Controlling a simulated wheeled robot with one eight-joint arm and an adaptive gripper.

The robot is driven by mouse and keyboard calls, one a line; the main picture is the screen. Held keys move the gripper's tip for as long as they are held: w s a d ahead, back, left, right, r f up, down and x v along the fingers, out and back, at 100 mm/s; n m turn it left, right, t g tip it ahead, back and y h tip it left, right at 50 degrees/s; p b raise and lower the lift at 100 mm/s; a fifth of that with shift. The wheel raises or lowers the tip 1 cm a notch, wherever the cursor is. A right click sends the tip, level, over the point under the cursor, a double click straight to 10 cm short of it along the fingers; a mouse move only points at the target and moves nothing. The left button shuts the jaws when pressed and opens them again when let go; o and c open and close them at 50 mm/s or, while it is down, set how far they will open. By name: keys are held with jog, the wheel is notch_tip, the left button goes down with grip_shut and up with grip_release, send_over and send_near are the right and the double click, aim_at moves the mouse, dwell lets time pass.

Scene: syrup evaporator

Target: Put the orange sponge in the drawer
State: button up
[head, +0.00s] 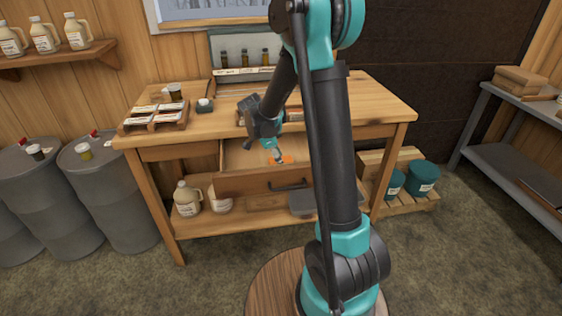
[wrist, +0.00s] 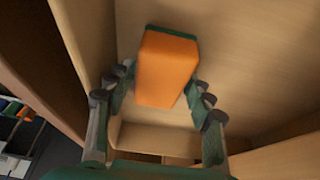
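The orange sponge (wrist: 168,68), with a dark green layer along one edge, is inside the pulled-out wooden drawer (head: 255,183) of the workbench. In the head view the sponge (head: 287,159) is a small orange patch beside my fingertips. My gripper (head: 274,154) reaches down into the drawer. In the wrist view my gripper's (wrist: 160,85) two fingers stand apart on either side of the sponge. A narrow gap shows at the left finger; the right finger is very close to the sponge or touching it. The sponge looks tilted to the fingers.
The wooden workbench (head: 375,100) carries a tray of small boxes (head: 155,117) at left. Jugs (head: 187,199) stand on its lower shelf. Grey drums (head: 115,190) are at left, teal buckets (head: 421,178) at right. The drawer has a dark handle (head: 290,184) in front.

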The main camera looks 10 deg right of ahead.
jog(key=shift+r, duration=0.1)
jog(key=v, duration=1.2)
